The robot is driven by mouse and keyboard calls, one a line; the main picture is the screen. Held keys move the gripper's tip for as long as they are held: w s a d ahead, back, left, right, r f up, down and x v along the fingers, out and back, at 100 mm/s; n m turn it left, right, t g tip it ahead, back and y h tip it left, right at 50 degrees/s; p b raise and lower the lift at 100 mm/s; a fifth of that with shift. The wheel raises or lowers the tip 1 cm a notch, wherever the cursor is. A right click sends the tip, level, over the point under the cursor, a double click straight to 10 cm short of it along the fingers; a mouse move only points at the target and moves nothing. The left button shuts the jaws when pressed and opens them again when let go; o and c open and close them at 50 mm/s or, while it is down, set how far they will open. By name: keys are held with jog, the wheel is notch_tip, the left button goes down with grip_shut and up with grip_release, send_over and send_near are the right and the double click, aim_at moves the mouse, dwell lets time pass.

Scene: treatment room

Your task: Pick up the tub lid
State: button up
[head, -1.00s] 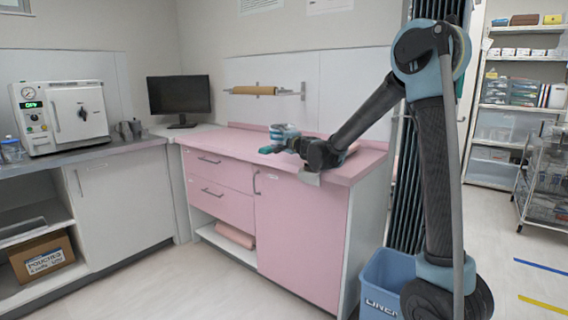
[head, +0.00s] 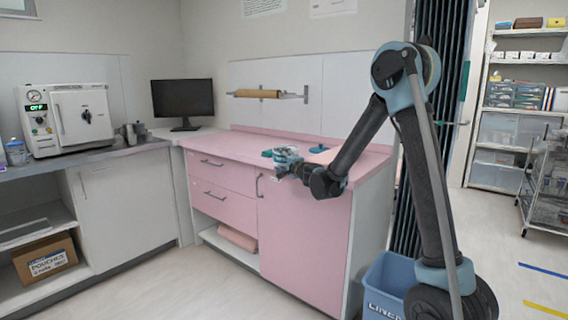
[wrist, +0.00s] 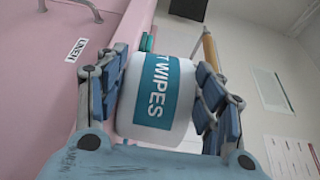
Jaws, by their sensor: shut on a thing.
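My gripper (wrist: 165,100) is shut on a white wipes tub (wrist: 178,88) with a teal label reading "T WIPES". Its fingers press on both sides of the tub. In the head view, my gripper (head: 283,161) is near the front edge of the pink counter, and the tub is mostly hidden there.
The pink counter (head: 240,141) has free room left of my gripper. A monitor (head: 182,98) stands at its left end, and a paper roll (head: 257,94) hangs on the wall behind. A blue linen bin (head: 386,280) stands on the floor at the right.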

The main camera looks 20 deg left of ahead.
jog(key=shift+f, duration=0.1)
jog(key=o, duration=1.7)
